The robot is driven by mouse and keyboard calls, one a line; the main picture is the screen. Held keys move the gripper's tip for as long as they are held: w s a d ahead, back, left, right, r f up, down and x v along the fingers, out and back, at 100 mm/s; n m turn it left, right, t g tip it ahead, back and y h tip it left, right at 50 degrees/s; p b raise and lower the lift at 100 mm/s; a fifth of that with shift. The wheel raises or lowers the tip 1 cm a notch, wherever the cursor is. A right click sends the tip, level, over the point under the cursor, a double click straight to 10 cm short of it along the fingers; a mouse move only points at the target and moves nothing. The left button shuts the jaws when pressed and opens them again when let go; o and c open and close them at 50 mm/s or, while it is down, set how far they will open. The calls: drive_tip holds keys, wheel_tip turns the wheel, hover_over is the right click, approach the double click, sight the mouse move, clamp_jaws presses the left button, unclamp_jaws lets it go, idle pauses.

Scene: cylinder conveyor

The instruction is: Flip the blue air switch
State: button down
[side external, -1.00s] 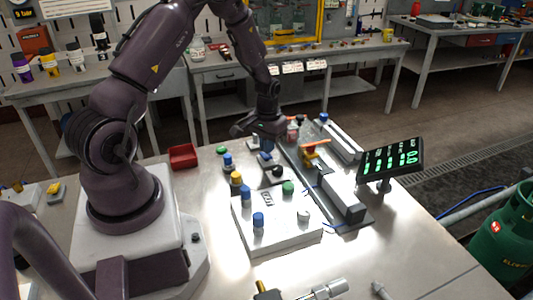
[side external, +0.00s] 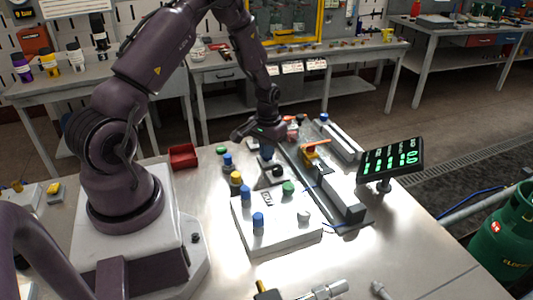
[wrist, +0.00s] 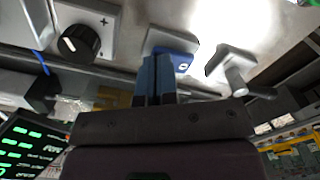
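The blue air switch (wrist: 183,62) is a blue block on a grey base in the wrist view. It is partly hidden behind my fingers. My gripper (wrist: 159,62) has its two narrow fingers together, with their tips at the switch's left side; I cannot tell whether they touch it. In the side external view my gripper (side external: 270,139) hangs just above a small blue part (side external: 266,152), beside the conveyor. The fingertips are hard to make out there.
A black knob (wrist: 79,42) on a white plate is left of the switch, and a grey lever (wrist: 232,75) is to its right. A white button box (side external: 275,232) stands in front. The conveyor (side external: 343,192) and a digit display (side external: 390,158) are to the right.

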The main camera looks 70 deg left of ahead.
drive_tip(key=shift+f, duration=0.2)
drive_tip(key=shift+r, duration=3.55)
drive_tip(key=s+d+r+m+t, duration=0.2)
drive_tip(key=s+d+r, duration=0.5)
drive_tip(key=d+r, duration=0.4)
drive_tip(key=s+d+r+m+t, duration=0.3)
drive_tip(key=s+d+r, duration=0.4)
drive_tip(key=d+r, duration=0.3)
wheel_tip(320, 180, up, 4)
drive_tip(key=shift+s+d+r+m+t, duration=0.1)
drive_tip(key=shift+s+d+m+t, duration=0.15)
drive_tip(key=shift+d+m, duration=0.2)
drive_tip(key=shift+w+a, duration=0.1)
